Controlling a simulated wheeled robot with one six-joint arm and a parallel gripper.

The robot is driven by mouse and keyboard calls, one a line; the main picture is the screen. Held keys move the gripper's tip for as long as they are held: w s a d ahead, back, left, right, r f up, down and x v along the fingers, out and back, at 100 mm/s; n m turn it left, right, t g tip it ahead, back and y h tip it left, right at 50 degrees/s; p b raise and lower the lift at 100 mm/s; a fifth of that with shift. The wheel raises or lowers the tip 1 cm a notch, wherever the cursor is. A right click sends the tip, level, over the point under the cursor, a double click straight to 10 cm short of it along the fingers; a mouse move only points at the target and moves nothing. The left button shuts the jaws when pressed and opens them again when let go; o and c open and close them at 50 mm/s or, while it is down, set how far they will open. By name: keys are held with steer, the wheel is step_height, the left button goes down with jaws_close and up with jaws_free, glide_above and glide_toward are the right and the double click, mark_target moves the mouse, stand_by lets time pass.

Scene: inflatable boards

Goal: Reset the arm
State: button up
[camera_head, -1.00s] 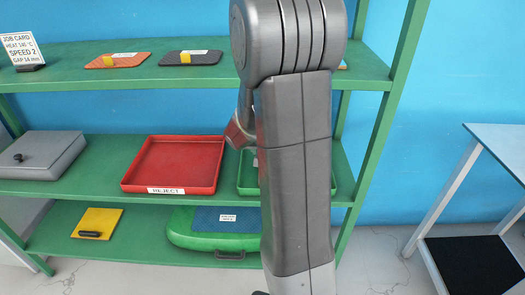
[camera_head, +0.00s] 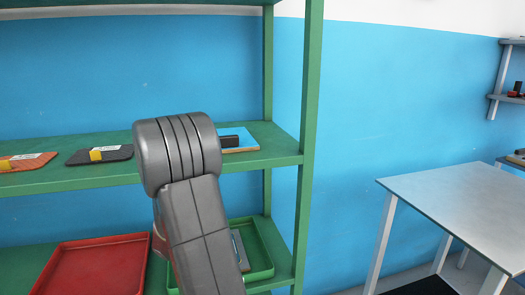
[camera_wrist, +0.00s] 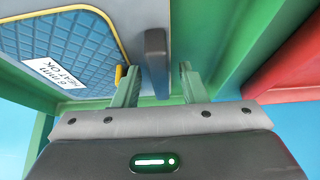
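My gripper (camera_wrist: 158,85) shows in the wrist view with its two green fingers apart. A dark grey bar (camera_wrist: 156,50) stands between the fingers, with a visible gap on the right side; I cannot tell whether it touches the left finger. Beside it is a blue quilted panel (camera_wrist: 85,38) with a yellow edge and a white label. In the head view my arm's grey links cover the gripper, which is hidden behind them.
A green tray (camera_head: 262,262) and a red tray (camera_head: 95,268) sit on the lower shelf. The upper shelf holds an orange board (camera_head: 25,162), a dark board (camera_head: 98,155) and a blue board (camera_head: 246,146). A white table (camera_head: 465,205) stands right, past the green post (camera_head: 308,130).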

steer(key=r, duration=0.3)
steer(key=r+p, duration=0.1)
steer(key=shift+s+d+r, duration=0.1)
steer(key=shift+s+r, duration=0.2)
steer(key=shift+r, duration=0.05)
steer(key=shift+f, duration=0.1)
